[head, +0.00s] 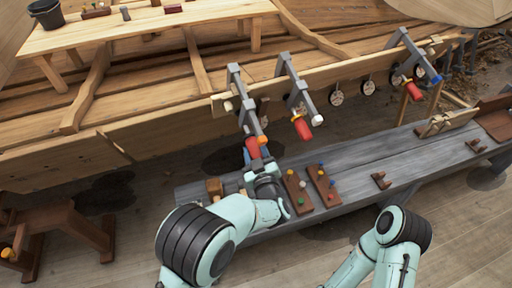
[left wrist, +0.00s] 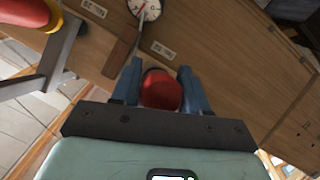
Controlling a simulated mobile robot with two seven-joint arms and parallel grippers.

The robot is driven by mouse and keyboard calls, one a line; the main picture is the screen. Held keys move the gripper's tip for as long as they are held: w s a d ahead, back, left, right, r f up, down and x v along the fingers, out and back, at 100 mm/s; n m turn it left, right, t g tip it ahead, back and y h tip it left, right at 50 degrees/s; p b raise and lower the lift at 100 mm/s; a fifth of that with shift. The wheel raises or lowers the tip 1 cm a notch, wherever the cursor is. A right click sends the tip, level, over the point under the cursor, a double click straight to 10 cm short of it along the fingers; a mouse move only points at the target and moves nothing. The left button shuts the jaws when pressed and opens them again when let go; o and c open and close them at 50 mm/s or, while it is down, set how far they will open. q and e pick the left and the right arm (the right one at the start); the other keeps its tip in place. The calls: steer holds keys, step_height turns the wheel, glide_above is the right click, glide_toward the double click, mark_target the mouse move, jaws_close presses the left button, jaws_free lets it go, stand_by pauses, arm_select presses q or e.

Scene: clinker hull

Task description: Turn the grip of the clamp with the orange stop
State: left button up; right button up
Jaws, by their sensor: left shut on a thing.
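The clamp with the orange stop (head: 262,140) is the leftmost of three grey clamps along the hull's plank edge. Its red grip (head: 252,147) hangs at the lower end. My left gripper (head: 256,161) is at this grip from below. In the left wrist view the red grip (left wrist: 161,90) sits between the two blue-grey fingers of my left gripper (left wrist: 158,88), which is shut on it. Its round end faces the camera, so its turn angle cannot be told. My right arm shows at the lower right, but its gripper is out of view.
Nearby are a clamp with a white stop (head: 317,120) and one with a blue stop (head: 437,79). Round gauges (head: 336,93) hang on the plank. A grey bench (head: 345,170) below carries brown peg boards (head: 322,184). Another red grip with a yellow ring (left wrist: 35,20) is left in the wrist view.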

arm_select(q)
steer(key=m+g+y+p, duration=0.1)
steer(key=m+y+p, duration=0.1)
steer(key=p, duration=0.3)
steer(key=shift+r+y, duration=0.15)
steer(key=shift+y, duration=0.25)
steer(key=m+g+y+p, duration=0.1)
steer(key=m+y+p, duration=0.1)
steer(key=shift+s+a+p, duration=0.1)
steer(key=shift+a+p, duration=0.05)
steer(key=shift+p, duration=0.25)
steer(key=shift+m+g+y+p, duration=0.4)
steer(key=shift+m+y+p, duration=0.3)
steer(key=shift+y, duration=0.3)
steer(key=shift+s+a+f+m+y, duration=0.1)
steer(key=shift+f+m+y, duration=0.1)
steer(key=shift+m+y, duration=0.2)
arm_select(e)
step_height(320, 180, up, 10)
steer(key=shift+w, duration=0.25)
arm_select(q)
steer(key=shift+p, duration=0.3)
arm_select(e)
steer(key=shift+f, duration=0.1)
arm_select(q)
steer(key=o, duration=0.9)
steer(key=shift+c, duration=0.2)
steer(key=shift+o, duration=0.5)
steer(key=shift+r, duration=0.1)
